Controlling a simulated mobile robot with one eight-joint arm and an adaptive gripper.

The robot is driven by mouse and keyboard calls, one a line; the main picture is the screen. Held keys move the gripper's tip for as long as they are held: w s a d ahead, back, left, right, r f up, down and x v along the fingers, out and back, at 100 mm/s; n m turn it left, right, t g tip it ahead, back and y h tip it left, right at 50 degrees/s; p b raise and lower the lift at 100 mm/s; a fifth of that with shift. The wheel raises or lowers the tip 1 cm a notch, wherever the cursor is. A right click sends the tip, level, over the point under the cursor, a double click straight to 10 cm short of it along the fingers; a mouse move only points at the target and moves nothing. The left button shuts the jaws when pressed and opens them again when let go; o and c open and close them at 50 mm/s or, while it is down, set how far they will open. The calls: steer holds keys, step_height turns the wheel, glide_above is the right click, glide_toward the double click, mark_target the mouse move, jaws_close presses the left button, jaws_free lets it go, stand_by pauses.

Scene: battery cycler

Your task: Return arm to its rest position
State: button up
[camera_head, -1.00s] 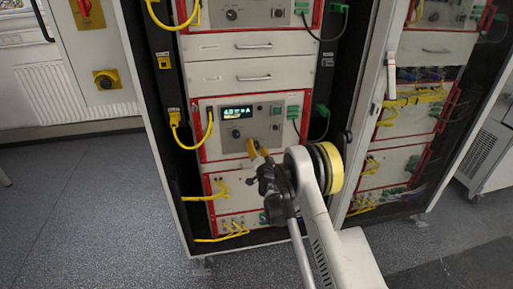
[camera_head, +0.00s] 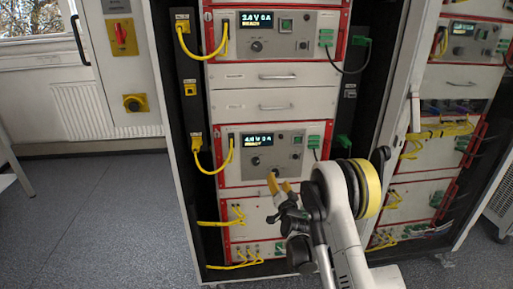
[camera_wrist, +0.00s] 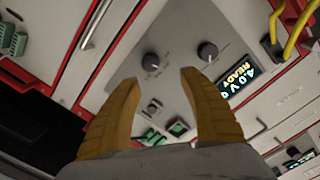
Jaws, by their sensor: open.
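My gripper (camera_head: 281,184) is in front of the lower cycler unit (camera_head: 297,169) in the rack, at the lower edge of its panel. In the wrist view, its two yellow fingers (camera_wrist: 158,88) are spread apart with nothing between them. The fingers look apart from the panel, but the exact gap cannot be told.
An upper unit (camera_head: 304,39) with a lit display sits above two drawers (camera_head: 277,75). Yellow cables (camera_head: 209,163) hang left of the units. An open cabinet door edge (camera_head: 405,120) stands on the right. The grey floor at left (camera_head: 90,220) is clear.

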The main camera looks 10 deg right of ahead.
steer(key=s+a+r+n+g+y, duration=0.15)
steer(key=s+r+n+g, duration=0.3)
steer(key=s+r, duration=1.2)
steer(key=s+d+n+g+h, duration=0.1)
steer(key=s+g, duration=0.2)
steer(key=s, duration=1.2)
steer(key=s+d+f+n+g+h, duration=0.1)
steer(key=s+n+g, duration=0.1)
steer(key=s, duration=1.3)
steer(key=shift+s+g, duration=0.2)
steer(key=shift+g, duration=0.35)
